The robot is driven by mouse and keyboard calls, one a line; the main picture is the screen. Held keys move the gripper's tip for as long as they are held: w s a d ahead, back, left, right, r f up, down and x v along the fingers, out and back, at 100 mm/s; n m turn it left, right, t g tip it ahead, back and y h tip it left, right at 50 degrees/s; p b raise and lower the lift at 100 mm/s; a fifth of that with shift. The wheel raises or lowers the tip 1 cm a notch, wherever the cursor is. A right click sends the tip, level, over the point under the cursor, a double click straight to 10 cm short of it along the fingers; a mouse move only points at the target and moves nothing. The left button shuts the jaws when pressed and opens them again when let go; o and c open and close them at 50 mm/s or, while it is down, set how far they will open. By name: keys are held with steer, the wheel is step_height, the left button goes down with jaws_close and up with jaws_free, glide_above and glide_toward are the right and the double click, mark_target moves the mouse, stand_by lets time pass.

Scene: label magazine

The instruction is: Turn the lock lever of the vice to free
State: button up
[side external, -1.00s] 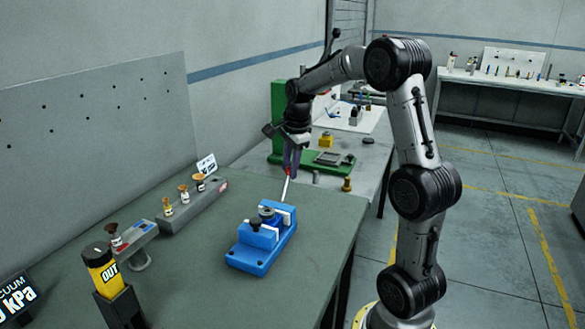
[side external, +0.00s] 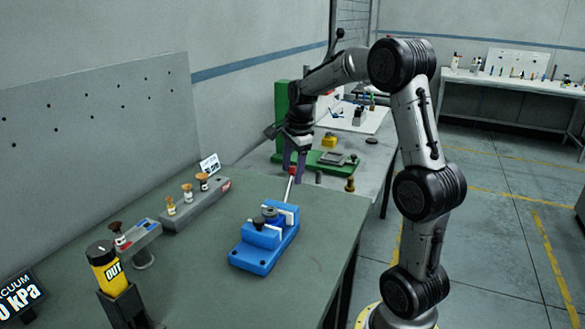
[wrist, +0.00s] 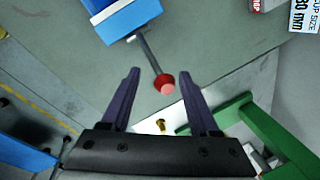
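The blue vice (side external: 254,255) stands on the green bench top; part of it shows at the top of the wrist view (wrist: 128,20). Its lock lever (side external: 287,196) is a thin metal rod with a red knob (wrist: 164,83). The rod rises from the vice's far end and leans slightly right in the side view. My gripper (side external: 293,172) is at the knob, fingers pointing down. In the wrist view my gripper (wrist: 160,74) is open, with the knob between the fingertips and a gap on each side. I cannot tell whether a finger touches it.
A grey rack (side external: 196,205) with several suction cups stands left of the vice. A yellow holder marked OUT (side external: 103,265) is at the front left. A green frame (side external: 281,115) stands behind my gripper on a second table. The bench right of the vice is clear.

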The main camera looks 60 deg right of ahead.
steer(key=shift+r, duration=0.15)
steer(key=v, duration=1.3)
steer(key=shift+r, duration=0.25)
steer(key=shift+a, duration=0.1)
steer(key=s+a+r+n+t, duration=0.1)
steer(key=s+a+n, duration=0.15)
steer(key=a, duration=0.55)
steer(key=s+a+r+n+t, duration=0.1)
steer(key=s+a+r+n, duration=0.1)
steer(key=a+n, duration=0.35)
steer(key=s+a+f+n, duration=0.5)
steer(key=f+n, duration=0.1)
steer(key=n, duration=0.2)
steer(key=s+a+f+n+t+y, duration=0.1)
steer(key=s+a+f+n, duration=0.4)
steer(key=n, duration=0.3)
steer(key=shift+s+f+n+t, duration=0.3)
steer(key=shift+s+f, duration=0.35)
steer(key=shift+f, duration=0.25)
